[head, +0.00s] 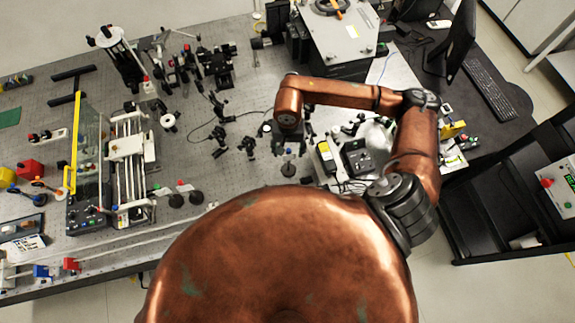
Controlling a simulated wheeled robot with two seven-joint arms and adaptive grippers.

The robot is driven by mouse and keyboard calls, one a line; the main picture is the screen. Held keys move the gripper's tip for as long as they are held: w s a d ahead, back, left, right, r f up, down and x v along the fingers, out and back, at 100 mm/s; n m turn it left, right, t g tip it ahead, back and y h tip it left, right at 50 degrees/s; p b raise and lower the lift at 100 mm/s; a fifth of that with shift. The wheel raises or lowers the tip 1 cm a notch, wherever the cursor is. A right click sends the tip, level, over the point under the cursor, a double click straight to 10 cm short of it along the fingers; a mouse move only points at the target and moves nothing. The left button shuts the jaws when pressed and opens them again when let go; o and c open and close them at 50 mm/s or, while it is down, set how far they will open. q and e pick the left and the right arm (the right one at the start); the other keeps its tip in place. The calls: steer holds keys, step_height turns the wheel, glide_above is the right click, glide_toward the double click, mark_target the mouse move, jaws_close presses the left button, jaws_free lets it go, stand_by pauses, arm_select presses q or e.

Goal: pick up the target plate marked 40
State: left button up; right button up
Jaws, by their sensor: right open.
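I cannot make out a plate marked 40; any number is too small to read from here. A small stand on a dark round base (288,171) is just below my right gripper in the picture. My right arm comes in from the right and bends over the bench. My right gripper (287,140) points down over the middle of the bench, partly hidden by its own wrist. It is open, and I see nothing held in it. My left gripper is not in view.
The grey bench (225,170) holds optics mounts (218,148) left of my gripper. A railed instrument (128,165) with a clear yellow-edged panel (84,150) stands farther left. A large grey box (340,35) is at the back, a keyboard (490,90) at the right.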

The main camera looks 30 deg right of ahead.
mark_target(289, 160)
steer(key=f+p, duration=0.1)
steer(key=f, duration=0.1)
steer(key=f+p, duration=0.1)
steer(key=f, duration=0.2)
steer(key=shift+s+p, duration=0.2)
steer(key=shift+p, duration=0.15)
steer(key=shift+f, duration=0.3)
steer(key=shift+c, duration=0.4)
jaws_close()
steer(key=shift+w, duration=0.1)
